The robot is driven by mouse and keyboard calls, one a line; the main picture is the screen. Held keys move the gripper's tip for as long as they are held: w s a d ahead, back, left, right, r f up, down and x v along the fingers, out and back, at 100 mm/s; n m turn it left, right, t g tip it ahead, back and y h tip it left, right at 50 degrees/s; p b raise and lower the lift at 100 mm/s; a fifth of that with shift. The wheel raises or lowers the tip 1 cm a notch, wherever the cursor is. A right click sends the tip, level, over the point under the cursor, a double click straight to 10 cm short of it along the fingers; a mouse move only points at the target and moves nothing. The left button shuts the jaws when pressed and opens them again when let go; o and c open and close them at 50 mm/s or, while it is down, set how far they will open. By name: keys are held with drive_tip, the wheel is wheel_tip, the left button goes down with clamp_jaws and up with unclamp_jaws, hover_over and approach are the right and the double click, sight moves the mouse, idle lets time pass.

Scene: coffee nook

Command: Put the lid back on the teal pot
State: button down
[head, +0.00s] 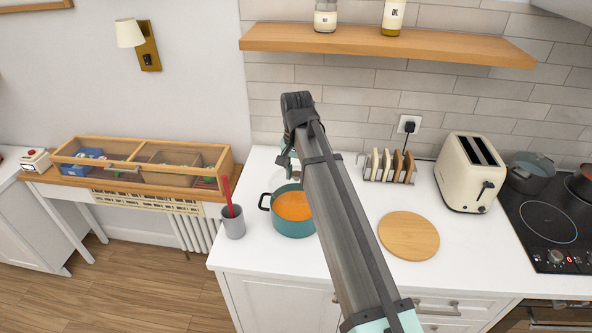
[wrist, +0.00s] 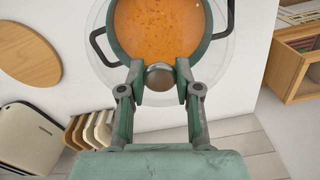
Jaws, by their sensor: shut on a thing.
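The teal pot (head: 292,224) stands on the white counter, open-topped and full of orange soup, with dark handles. It also shows in the wrist view (wrist: 122,52), beyond my gripper. My gripper (wrist: 160,74) is shut on the round metal knob of the clear glass lid (wrist: 160,79). The faint round edge of the lid shows around the pot in the wrist view, with the lid between camera and pot. In the head view my arm hides most of the gripper (head: 289,166) and lid, just behind the pot. The exact gap between lid and rim cannot be told.
A grey utensil cup (head: 234,222) with a red tool stands left of the pot. A round wooden board (head: 409,236) lies to the right. A toast rack (head: 389,166) and a cream toaster (head: 470,172) stand behind. A wooden shelf (head: 385,42) hangs above.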

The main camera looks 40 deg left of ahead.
sight(297, 182)
drive_tip(key=shift+f+b, duration=1)
drive_tip(key=shift+f, duration=1.9)
drive_tip(key=shift+f, duration=0.15)
idle(1.1)
drive_tip(key=shift+c, duration=1.2)
unclamp_jaws()
drive_tip(key=shift+p, duration=0.35)
drive_tip(key=shift+r+p, duration=1.8)
drive_tip(key=shift+r, duration=1.7)
